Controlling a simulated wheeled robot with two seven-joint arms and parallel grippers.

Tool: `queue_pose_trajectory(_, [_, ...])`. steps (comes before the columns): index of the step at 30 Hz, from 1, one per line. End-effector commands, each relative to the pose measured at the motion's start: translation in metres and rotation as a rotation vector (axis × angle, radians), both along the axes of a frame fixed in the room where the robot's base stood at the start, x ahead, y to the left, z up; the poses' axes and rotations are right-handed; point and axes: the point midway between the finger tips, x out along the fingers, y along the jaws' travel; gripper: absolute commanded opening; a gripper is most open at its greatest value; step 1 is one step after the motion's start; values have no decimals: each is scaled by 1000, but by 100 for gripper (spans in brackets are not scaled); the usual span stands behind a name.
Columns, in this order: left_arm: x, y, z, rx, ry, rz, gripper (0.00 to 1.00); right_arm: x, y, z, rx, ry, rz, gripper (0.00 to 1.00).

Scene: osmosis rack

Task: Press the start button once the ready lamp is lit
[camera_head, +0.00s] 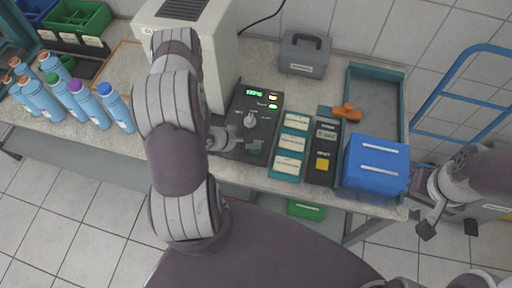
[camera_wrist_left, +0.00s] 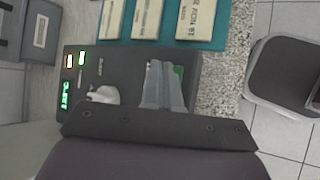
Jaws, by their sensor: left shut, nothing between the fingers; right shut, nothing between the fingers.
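The dark control panel (camera_head: 236,112) lies on the bench with a lit green display (camera_head: 254,93), two small lamps and a pale knob (camera_head: 250,120). In the left wrist view one lamp (camera_wrist_left: 82,58) glows green and the other (camera_wrist_left: 69,61) looks whitish; I cannot read their labels. A green button (camera_head: 255,149) is near the panel's front edge. In the left wrist view the button (camera_wrist_left: 179,71) is partly hidden behind my left gripper (camera_wrist_left: 161,64). My left gripper (camera_head: 238,141) is shut and empty, close to the button; contact cannot be told. My right gripper (camera_head: 449,229) is shut and empty, off the bench's right end.
Green-framed label cards (camera_head: 291,143) and a second dark panel with a yellow button (camera_head: 322,164) stand to the right. Beyond are a blue box (camera_head: 376,165) and an orange object (camera_head: 347,112). Several blue bottles (camera_head: 116,107) stand at left. A white machine (camera_head: 222,50) is behind.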

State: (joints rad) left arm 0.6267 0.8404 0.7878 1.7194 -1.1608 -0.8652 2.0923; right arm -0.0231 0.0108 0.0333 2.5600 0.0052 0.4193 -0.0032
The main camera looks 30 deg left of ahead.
Motion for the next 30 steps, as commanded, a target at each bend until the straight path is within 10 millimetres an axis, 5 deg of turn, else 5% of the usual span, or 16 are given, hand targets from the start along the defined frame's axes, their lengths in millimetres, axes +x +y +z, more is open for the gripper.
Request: queue_pose_trajectory(30, [0, 0, -7, 1, -1, 1, 0, 0, 0, -4, 0, 0, 0, 0])
